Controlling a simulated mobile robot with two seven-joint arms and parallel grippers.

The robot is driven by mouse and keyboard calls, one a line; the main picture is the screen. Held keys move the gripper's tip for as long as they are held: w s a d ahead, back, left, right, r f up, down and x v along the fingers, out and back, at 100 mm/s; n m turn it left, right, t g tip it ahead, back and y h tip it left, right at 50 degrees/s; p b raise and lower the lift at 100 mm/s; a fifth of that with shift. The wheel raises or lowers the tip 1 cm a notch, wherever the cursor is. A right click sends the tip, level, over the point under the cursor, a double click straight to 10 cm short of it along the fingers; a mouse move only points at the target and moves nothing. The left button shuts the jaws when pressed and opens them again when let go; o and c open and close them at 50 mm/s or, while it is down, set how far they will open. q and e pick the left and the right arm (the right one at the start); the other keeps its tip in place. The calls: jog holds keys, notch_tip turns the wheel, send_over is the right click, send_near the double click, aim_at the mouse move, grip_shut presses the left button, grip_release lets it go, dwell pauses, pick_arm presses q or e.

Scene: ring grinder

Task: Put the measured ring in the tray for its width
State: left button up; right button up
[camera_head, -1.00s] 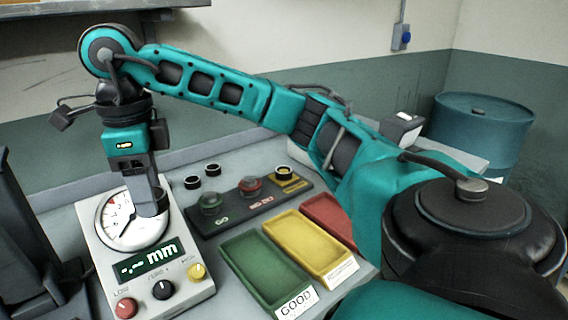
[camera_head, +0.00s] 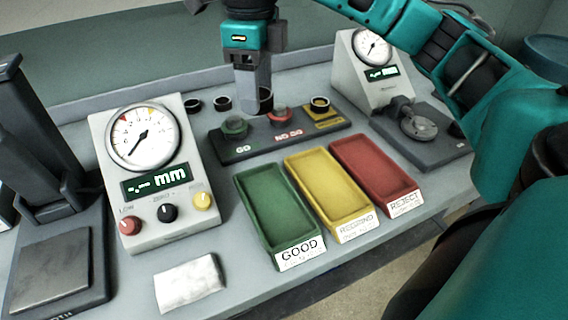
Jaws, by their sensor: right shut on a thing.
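My right gripper (camera_head: 257,100) points down behind the gauge block (camera_head: 290,137), between its GO and NO GO plugs. It is shut on a dark ring (camera_head: 266,98), which is partly hidden by the fingers. Three trays lie in front of the block: a green GOOD tray (camera_head: 268,210), a yellow REGRIND tray (camera_head: 328,190) and a red REJECT tray (camera_head: 374,172). All three look empty. The left dial gauge (camera_head: 146,180) has a display reading dashes and "mm". My left gripper is not in view.
Two dark rings (camera_head: 222,103) stand at the back of the bench, left of the gripper. Another ring sits on the block's yellow-labelled seat (camera_head: 322,105). A second dial gauge (camera_head: 372,75) stands behind right. A white cloth (camera_head: 189,284) lies at the front.

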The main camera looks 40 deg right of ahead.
aim_at(264, 189)
notch_tip(264, 189, down, 20)
jog(key=shift+r, duration=0.1)
dwell(0.4)
jog(key=shift+f+b, duration=0.3)
jog(key=shift+b, duration=0.05)
jog(key=o, duration=0.9)
jog(key=shift+r, duration=0.1)
jog(key=shift+o, duration=0.2)
jog(key=shift+r, duration=0.15)
